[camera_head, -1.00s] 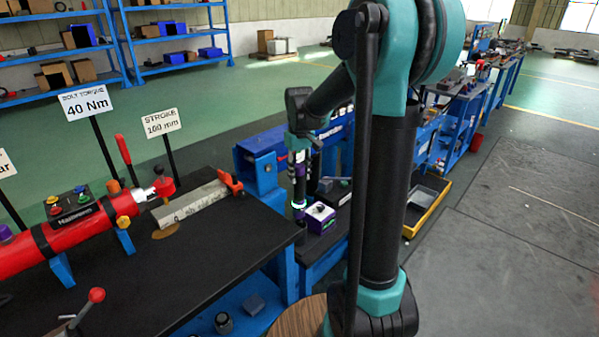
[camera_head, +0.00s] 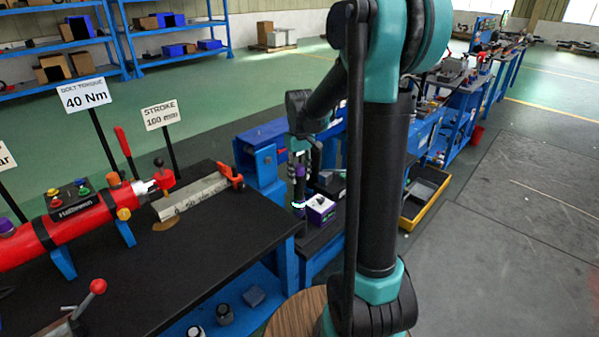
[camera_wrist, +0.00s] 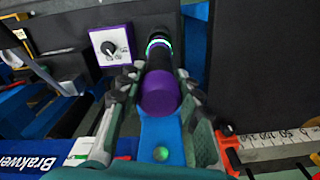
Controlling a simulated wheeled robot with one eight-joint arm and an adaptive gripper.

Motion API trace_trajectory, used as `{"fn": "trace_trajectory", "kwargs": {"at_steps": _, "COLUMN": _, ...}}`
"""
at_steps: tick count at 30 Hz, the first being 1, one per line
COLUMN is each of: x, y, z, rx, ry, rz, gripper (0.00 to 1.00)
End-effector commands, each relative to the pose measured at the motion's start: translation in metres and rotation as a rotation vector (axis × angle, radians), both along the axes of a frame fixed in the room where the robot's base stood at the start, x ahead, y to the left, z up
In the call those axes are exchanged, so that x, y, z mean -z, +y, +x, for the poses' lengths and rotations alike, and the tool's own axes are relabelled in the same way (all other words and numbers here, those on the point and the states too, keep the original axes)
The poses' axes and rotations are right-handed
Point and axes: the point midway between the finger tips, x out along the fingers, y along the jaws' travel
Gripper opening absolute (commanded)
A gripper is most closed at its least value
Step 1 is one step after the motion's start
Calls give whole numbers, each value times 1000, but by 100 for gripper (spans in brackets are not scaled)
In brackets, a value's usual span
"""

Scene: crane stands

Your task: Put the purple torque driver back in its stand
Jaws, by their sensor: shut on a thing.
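The purple torque driver (camera_head: 299,188) is upright in the head view, with a glowing ring low on its body. In the wrist view its purple end cap (camera_wrist: 160,94) faces the camera, with a black shaft and green ring beyond. My gripper (camera_wrist: 158,74) is shut on the driver, with a finger on each side. In the head view my gripper (camera_head: 300,160) is above the bench's right end. A white-and-purple box with a dial (camera_head: 320,209) stands close to the right of the driver. I cannot make out the stand or whether the driver's lower end touches anything.
A black bench (camera_head: 130,270) with a red cylinder (camera_head: 75,227) and a metal bar (camera_head: 193,197) lies to the left. A blue vise-like block (camera_head: 258,160) is close behind the gripper. A yellow-edged tray (camera_head: 427,205) is to the right, with open floor beyond.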

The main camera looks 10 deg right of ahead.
Motion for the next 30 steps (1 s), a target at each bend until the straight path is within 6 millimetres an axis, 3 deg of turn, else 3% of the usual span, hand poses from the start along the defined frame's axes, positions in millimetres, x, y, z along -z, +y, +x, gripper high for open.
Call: {"fn": "trace_trajectory", "kwargs": {"at_steps": 30, "x": 32, "y": 0, "z": 0, "rx": 0, "ry": 0, "rz": 0, "gripper": 0}}
